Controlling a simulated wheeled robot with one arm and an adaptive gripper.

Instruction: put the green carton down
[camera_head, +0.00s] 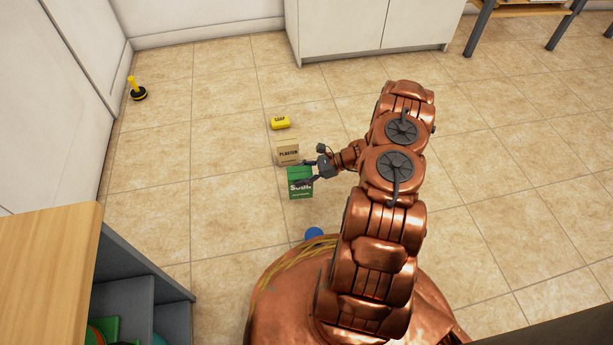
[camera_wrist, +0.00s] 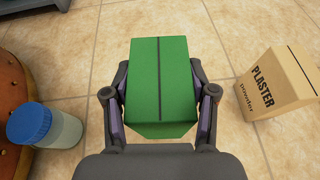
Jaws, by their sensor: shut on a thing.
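The green carton (camera_head: 300,187) is below the middle of the head view, with white lettering on its side. In the wrist view, the plain green top of the carton (camera_wrist: 160,75) faces me, with a dark line down its middle. My gripper (camera_head: 307,173) is shut on it, one finger on each side. In the wrist view the gripper (camera_wrist: 160,100) has its dark fingers against the left and right sides. The carton's underside is hidden, so I cannot tell whether it touches the tiled floor (camera_head: 228,190).
A tan plaster box (camera_head: 288,152) stands close beside the carton. A yellow packet (camera_head: 281,123) lies beyond it. A blue-lidded jar (camera_wrist: 40,128) stands near my base. A black-and-yellow object (camera_head: 137,90) is far left. A shelf unit (camera_head: 135,285) stands lower left. Floor left of the carton is clear.

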